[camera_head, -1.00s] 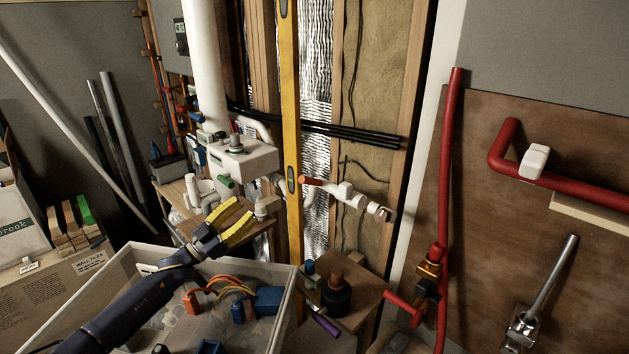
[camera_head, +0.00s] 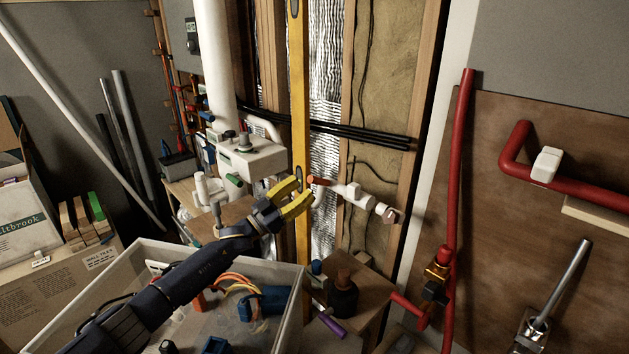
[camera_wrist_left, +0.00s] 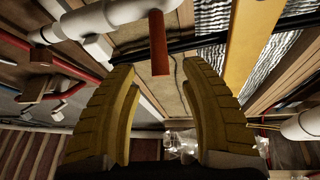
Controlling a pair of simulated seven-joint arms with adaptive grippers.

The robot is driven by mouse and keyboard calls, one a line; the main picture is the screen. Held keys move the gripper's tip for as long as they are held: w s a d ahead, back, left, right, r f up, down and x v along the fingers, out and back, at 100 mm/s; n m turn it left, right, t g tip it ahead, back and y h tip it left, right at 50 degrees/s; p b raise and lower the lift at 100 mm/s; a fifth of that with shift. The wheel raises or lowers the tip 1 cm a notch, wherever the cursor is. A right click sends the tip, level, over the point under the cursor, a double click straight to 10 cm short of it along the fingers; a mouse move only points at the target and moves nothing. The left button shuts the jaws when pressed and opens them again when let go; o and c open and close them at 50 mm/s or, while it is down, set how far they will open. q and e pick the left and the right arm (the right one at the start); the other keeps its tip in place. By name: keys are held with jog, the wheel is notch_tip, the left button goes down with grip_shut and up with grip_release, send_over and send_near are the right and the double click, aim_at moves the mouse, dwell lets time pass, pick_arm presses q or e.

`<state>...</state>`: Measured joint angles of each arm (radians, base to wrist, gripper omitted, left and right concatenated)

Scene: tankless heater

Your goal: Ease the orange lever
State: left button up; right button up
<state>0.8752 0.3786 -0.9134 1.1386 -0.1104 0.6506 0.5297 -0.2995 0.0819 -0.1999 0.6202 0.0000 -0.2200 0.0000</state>
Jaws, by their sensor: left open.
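The orange lever (camera_head: 318,181) sits at the left end of a white pipe fitting (camera_head: 352,193) in front of the stud wall. In the left wrist view the orange lever (camera_wrist_left: 158,43) points down from the white pipe (camera_wrist_left: 100,18), ahead of the gap between the fingers. My left gripper (camera_head: 302,190) has yellow ribbed fingers, open and empty, just left of the lever in the head view. In the left wrist view the open fingers (camera_wrist_left: 160,85) frame the space below the lever's tip, apart from it. My right gripper is not in view.
A yellow spirit level (camera_head: 299,100) stands upright just behind my left gripper. A clear bin (camera_head: 302,300) with wired parts lies below my left arm. A white valve box (camera_head: 252,160) is to the left. Red pipes (camera_head: 455,180) run on the brown board at right.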

aim_at(314, 179)
pick_arm(q)
jog(key=shift+x, duration=2.55)
jog(key=shift+c, duration=0.3)
grip_shut()
